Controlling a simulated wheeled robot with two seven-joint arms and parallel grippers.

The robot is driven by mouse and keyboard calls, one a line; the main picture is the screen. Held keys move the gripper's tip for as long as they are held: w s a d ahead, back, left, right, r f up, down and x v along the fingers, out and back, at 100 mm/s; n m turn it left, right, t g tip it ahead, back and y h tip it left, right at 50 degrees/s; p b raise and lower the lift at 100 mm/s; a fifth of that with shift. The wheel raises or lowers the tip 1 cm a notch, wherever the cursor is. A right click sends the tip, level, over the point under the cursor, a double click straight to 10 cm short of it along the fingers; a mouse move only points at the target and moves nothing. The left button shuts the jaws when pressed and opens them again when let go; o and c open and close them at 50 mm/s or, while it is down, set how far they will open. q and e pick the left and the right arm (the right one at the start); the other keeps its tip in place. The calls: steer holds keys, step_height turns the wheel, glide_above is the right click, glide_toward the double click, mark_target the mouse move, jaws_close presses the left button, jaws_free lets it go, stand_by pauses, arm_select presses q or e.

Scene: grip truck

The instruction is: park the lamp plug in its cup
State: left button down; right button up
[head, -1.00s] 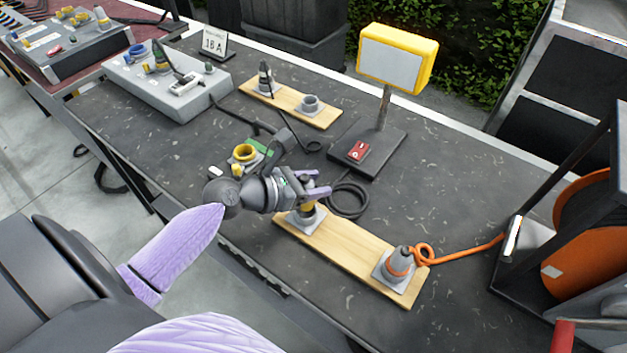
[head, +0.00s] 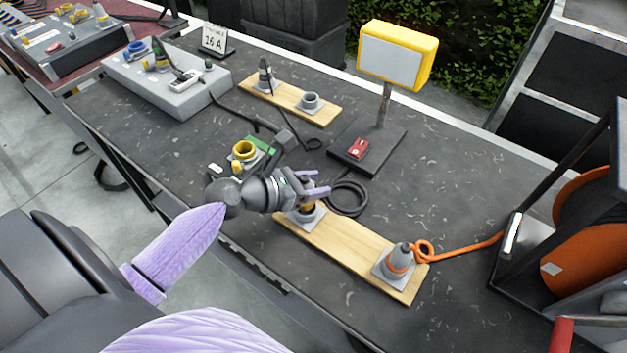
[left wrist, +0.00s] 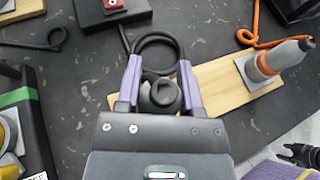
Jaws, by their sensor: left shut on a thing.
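The lamp plug (head: 307,207), black on top with a yellow band, is upright over a grey square-based cup (head: 293,219) at the left end of the near wooden board. My left gripper (head: 318,184) is shut on it, and its purple fingers flank the plug's black top (left wrist: 159,97) in the left wrist view. The gripper hides much of the joint, so I cannot tell how deep the plug sits in the cup. The yellow work lamp (head: 398,55) stands behind, with its black cable coiled (head: 350,198) beside the gripper.
A grey plug with an orange ring (head: 400,258) stands at the board's (head: 345,248) right end, its orange cable running to a reel (head: 580,225). A green-topped box with a yellow socket (head: 244,150) is left of the gripper. A second board (head: 290,97) lies farther back.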

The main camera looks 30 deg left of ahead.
arm_select(q)
steer(key=shift+f+b, duration=0.75)
steer(key=shift+f, duration=0.55)
jaws_free()
stand_by(0.4)
step_height(320, 180, up, 5)
steer(key=p, duration=0.6)
steer(key=shift+r, duration=0.1)
stand_by(0.6)
